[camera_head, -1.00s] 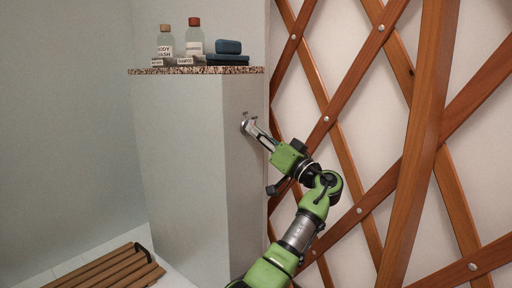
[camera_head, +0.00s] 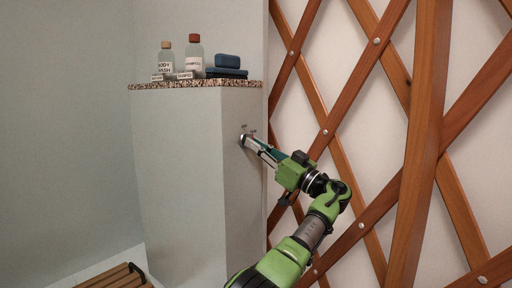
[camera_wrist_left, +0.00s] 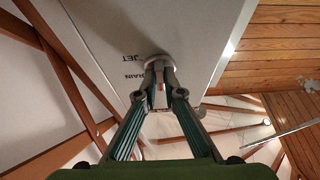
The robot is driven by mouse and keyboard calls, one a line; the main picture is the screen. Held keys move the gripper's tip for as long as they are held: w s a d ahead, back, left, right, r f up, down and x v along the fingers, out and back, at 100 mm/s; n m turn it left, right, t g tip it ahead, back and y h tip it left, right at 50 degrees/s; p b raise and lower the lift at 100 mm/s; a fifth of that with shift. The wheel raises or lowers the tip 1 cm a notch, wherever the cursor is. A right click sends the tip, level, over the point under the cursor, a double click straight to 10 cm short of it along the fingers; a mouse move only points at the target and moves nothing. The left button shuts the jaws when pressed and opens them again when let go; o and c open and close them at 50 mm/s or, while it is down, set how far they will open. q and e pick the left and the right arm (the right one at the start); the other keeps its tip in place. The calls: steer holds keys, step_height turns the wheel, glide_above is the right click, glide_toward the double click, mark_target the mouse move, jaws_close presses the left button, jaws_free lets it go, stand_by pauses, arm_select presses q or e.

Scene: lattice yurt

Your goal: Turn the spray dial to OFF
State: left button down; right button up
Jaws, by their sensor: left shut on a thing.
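The spray dial (camera_wrist_left: 155,62) is a round grey metal knob on the pale side face of the wall block. The wrist view shows the words JET and RAIN printed beside it; no OFF mark is readable. My left gripper (camera_wrist_left: 159,73) is shut on the dial, with its fingertips pinching it and a small red mark showing between the fingers. In the head view the left gripper (camera_head: 246,141) reaches the block's side face from the right and hides most of the dial. My right gripper is in neither view.
A speckled ledge (camera_head: 200,84) tops the block, holding a body wash bottle (camera_head: 166,62), a second bottle (camera_head: 194,58) and blue items (camera_head: 228,62). A wooden lattice (camera_head: 345,80) stands close on the right. A slatted wooden mat (camera_head: 115,278) lies at lower left.

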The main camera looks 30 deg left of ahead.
arm_select(q)
steer(key=shift+f, duration=0.15)
steer(key=c, duration=2.4)
jaws_free()
steer(key=shift+r, duration=0.2)
step_height(320, 180, up, 10)
steer(key=shift+f, duration=0.15)
